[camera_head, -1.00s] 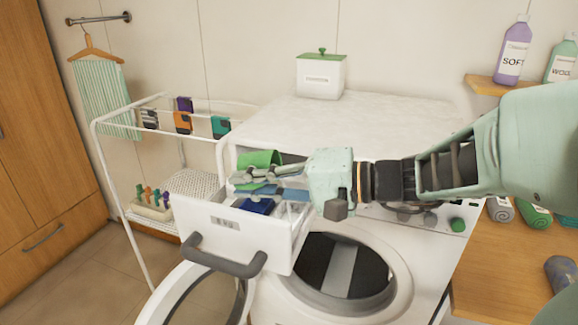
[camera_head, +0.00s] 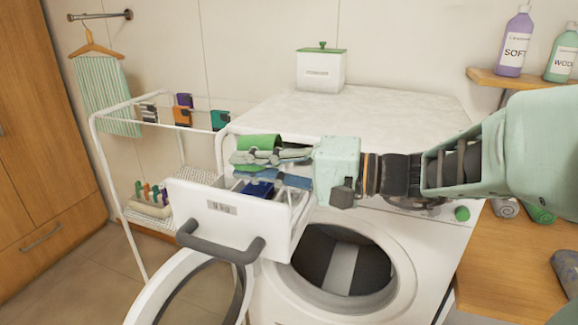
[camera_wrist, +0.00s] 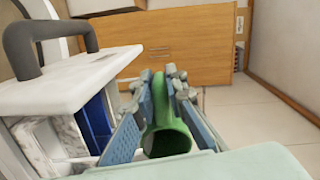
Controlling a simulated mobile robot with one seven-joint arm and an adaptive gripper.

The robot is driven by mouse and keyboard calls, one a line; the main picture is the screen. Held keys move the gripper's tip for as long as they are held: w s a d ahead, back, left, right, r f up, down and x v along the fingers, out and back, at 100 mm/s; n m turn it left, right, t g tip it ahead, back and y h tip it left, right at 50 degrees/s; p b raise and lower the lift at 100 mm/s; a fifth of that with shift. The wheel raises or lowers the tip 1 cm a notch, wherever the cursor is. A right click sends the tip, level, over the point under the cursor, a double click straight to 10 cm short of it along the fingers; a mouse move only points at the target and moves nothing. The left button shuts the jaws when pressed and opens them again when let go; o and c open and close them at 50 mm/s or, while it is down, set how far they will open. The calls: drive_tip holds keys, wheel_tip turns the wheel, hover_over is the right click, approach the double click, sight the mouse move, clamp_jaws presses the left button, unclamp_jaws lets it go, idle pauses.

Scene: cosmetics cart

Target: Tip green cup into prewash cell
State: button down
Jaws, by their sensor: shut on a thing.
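The green cup (camera_head: 259,142) is held above the open, pulled-out detergent drawer (camera_head: 209,208), near its back part. My gripper (camera_head: 262,158) is shut on the cup, its fingers partly hiding it. In the wrist view the cup (camera_wrist: 168,132) sits between the fingers (camera_wrist: 163,98), its dark round mouth facing the camera; its contents cannot be made out. The drawer (camera_wrist: 70,78) lies left of the cup there, with pale compartments (camera_wrist: 38,140) and a blue one (camera_wrist: 97,122). Which compartment is the prewash cell, I cannot tell.
The washer door (camera_head: 195,290) stands open below the drawer. A drying rack (camera_head: 98,150) with clips stands left. A white lidded box (camera_head: 321,70) stands on the washer top (camera_head: 390,107). Bottles (camera_head: 515,42) and a wooden counter (camera_head: 510,265) are at right.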

drive_tip(key=shift+d+y+b, duration=0.2)
drive_tip(key=shift+y+b, duration=0.5)
drive_tip(key=shift+b, duration=1.5)
drive_tip(key=shift+d+f+t+y+b, duration=0.1)
drive_tip(key=shift+t+y+b, duration=0.2)
drive_tip(key=shift+b, duration=0.65)
